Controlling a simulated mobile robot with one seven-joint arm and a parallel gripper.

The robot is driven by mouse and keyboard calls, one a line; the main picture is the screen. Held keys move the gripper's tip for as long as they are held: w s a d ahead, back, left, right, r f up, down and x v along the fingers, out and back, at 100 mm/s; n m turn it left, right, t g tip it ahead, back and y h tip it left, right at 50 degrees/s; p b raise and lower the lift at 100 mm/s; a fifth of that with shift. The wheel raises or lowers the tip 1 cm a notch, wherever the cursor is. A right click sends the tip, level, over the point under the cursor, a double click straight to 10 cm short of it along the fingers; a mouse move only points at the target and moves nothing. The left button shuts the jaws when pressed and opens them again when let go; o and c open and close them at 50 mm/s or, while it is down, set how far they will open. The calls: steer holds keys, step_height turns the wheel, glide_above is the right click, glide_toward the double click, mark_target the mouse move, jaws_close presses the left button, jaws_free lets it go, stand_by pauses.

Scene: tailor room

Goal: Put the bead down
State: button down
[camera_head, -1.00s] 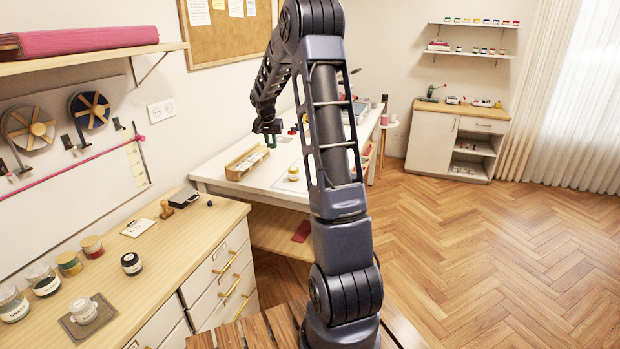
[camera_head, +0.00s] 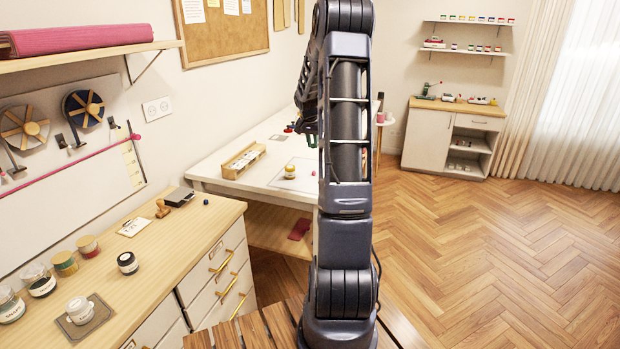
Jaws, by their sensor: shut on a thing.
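My gripper (camera_head: 307,134) is above the white table (camera_head: 262,184), partly hidden behind my own arm. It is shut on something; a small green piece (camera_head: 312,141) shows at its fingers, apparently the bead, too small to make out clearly. It looks held above the tabletop, but its exact height cannot be told.
The wooden drawer cabinet (camera_head: 165,245) at left holds several jars, a stamp and a small blue ball (camera_head: 205,201). The floor at right is clear.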

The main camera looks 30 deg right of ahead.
mark_target(313, 183)
step_height(313, 183, down, 17)
steer(key=shift+f, duration=0.15)
stand_by(0.5)
steer(key=shift+f, duration=0.1)
steer(key=c, duration=1.4)
jaws_free()
steer(key=shift+o, duration=0.2)
